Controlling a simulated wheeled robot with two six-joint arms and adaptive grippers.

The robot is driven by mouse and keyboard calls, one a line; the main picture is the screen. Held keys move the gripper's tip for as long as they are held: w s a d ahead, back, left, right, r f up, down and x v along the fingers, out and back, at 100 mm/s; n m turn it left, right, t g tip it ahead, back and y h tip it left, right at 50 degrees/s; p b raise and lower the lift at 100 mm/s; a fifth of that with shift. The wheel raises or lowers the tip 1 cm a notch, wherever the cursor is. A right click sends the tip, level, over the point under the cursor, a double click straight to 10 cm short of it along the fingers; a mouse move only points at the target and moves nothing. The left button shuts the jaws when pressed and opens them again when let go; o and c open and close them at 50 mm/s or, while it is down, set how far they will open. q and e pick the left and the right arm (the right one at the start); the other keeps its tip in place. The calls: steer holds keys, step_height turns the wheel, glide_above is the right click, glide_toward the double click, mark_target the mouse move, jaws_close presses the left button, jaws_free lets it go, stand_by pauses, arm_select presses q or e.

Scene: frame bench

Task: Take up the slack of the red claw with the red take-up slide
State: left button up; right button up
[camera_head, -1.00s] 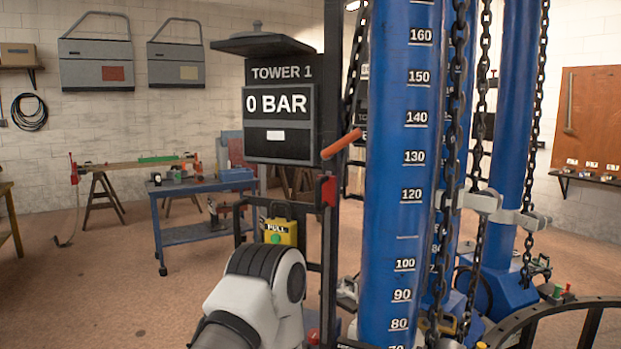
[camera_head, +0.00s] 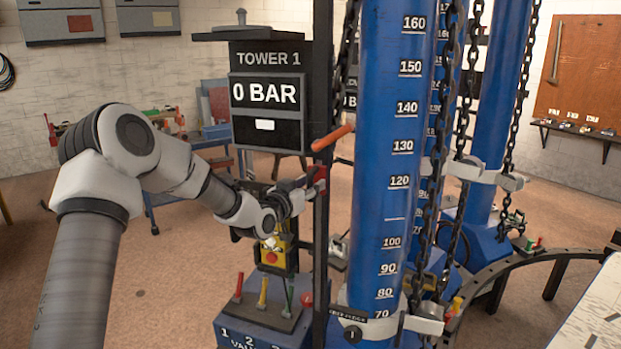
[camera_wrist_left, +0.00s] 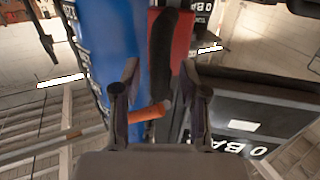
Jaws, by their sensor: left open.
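A red block on the dark upright post (camera_head: 321,180), which looks like the red take-up slide, sits beside the blue tower. My left gripper (camera_head: 308,188) is just left of it, open and seemingly empty. In the left wrist view the open fingers (camera_wrist_left: 160,92) point toward a red and black part (camera_wrist_left: 180,45), which shows beyond and between them. I cannot tell whether they touch it. An orange handle (camera_head: 332,138) sticks out above the red block; it also shows low between the fingers in the wrist view (camera_wrist_left: 148,112). I cannot make out the red claw. My right gripper is out of view.
The TOWER 1 display (camera_head: 266,95) reads 0 BAR, above and left of the gripper. The blue tower (camera_head: 385,170) and hanging chains (camera_head: 435,200) stand right. A yellow box with a red button (camera_head: 272,257) and a valve stand with coloured levers (camera_head: 262,315) are below.

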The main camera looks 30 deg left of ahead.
arm_select(q)
steer(key=shift+w+d, duration=0.1)
steer(key=shift+w, duration=0.1)
steer(key=shift+s+r, duration=0.1)
jaws_close()
